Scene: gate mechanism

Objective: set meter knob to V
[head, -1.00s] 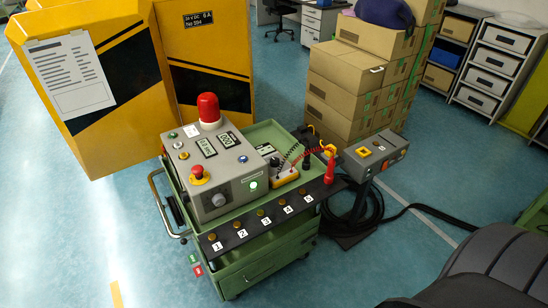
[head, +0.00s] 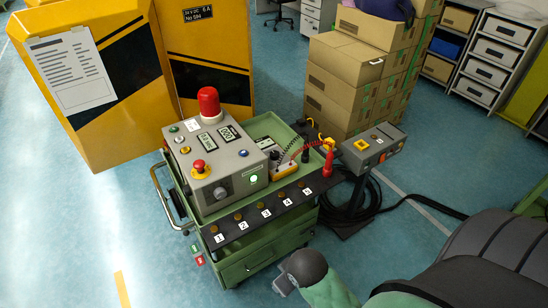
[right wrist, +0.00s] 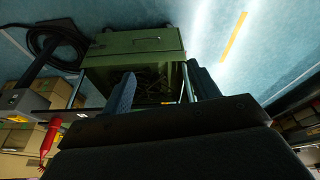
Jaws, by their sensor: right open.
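A small yellow meter (head: 285,172) lies in the green cart's top tray, right of the grey control box (head: 228,165). Its knob is too small to make out, and I cannot read any V mark. A coiled dark lead and a red lead run from the meter. A red probe (head: 328,162) stands upright to its right and also shows in the right wrist view (right wrist: 50,138). My right gripper (right wrist: 162,88) is open and empty, its two dark fingers apart in front of the green cart (right wrist: 135,42). My left gripper is not in view.
The control box carries a red lamp (head: 209,103), a red stop button (head: 199,167) and a grey knob (head: 220,192). A numbered black strip (head: 265,213) edges the cart's front. A grey box on a stand (head: 370,147) is at right. Yellow cabinets (head: 95,80) stand behind.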

